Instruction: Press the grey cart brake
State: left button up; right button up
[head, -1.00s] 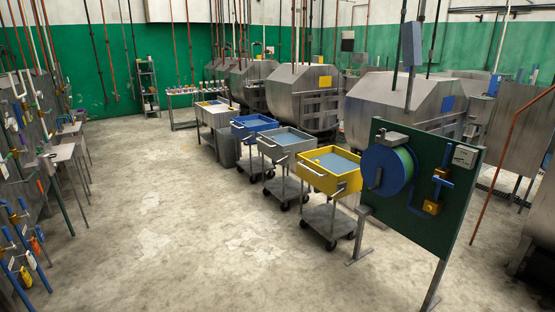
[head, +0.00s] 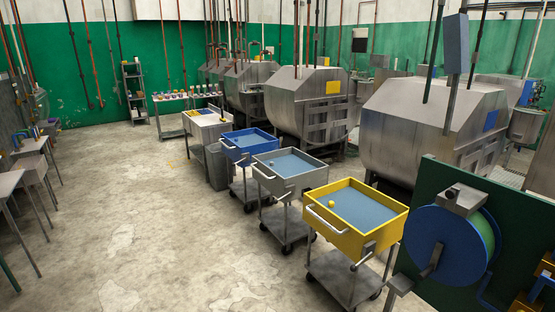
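The grey cart (head: 298,185) stands in the middle of the head view, between the blue cart (head: 239,158) and the yellow cart (head: 373,242). It has a shallow grey tray with a blue-grey inside, a pale push handle (head: 263,174) on its near-left end, thin legs, a lower shelf and dark caster wheels. I cannot make out which part of the cart is the brake. Neither of my grippers is in view.
A green panel with a blue hose reel (head: 447,243) stands at the front right. Large steel drums (head: 309,100) line up behind the carts. A grey bin (head: 217,167) is beside the blue cart. Open concrete floor (head: 150,230) lies left of the carts.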

aim_at(275, 202)
jog(key=i, duration=3.1)
jog(key=u, duration=0.1)
